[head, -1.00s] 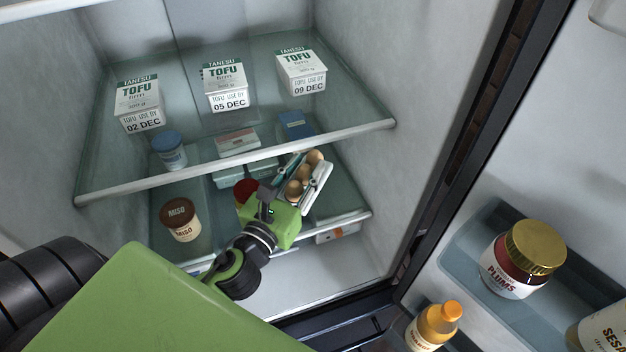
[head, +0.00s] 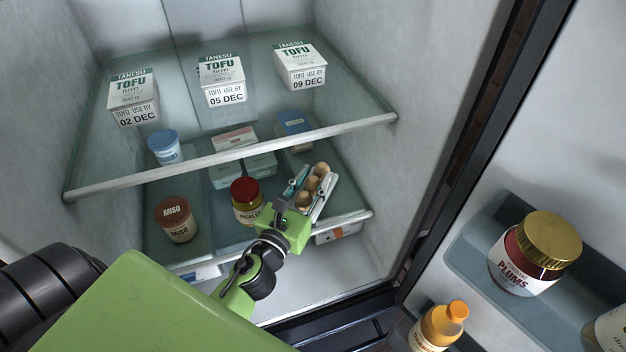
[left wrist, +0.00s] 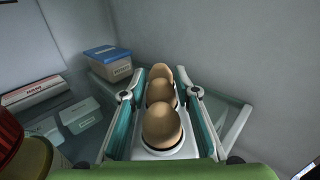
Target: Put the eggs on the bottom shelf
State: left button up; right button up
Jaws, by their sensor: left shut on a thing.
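The eggs (head: 314,184) are brown and sit in a row in a narrow white tray (head: 325,197). My left gripper (head: 303,189) is shut on this tray, with its fingers along the two long sides. In the left wrist view the eggs (left wrist: 161,125) lie between the teal-padded fingers. The tray is at the right front of the lower glass shelf (head: 216,228), below the tofu shelf. I cannot tell whether it touches the glass. My right gripper is not in view.
A red-lidded pickles jar (head: 246,203) stands just left of the tray, and a miso tub (head: 177,221) farther left. Boxes (head: 259,164) and a blue-topped box (head: 294,131) stand behind. The tofu shelf's front rail (head: 240,153) is above. The fridge wall is at the right.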

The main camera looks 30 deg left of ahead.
aim_at(300, 204)
pick_arm(q)
jog(key=o, duration=1.3)
jog(key=shift+r, duration=0.15)
jog(key=shift+s+f, duration=0.2)
jog(key=shift+s, duration=0.1)
jog(key=s+b, duration=0.1)
jog(key=s, duration=0.2)
jog(key=s+b, duration=0.2)
jog(key=s, duration=0.1)
jog(key=s+b, duration=0.1)
jog(key=s, duration=0.3)
jog(key=shift+s+d+f, duration=0.1)
jog(key=shift+d, duration=0.25)
jog(key=shift+s+r+b, duration=0.25)
jog(key=shift+s+b, duration=0.25)
jog(key=shift+s, duration=0.15)
jog(key=shift+d, duration=0.1)
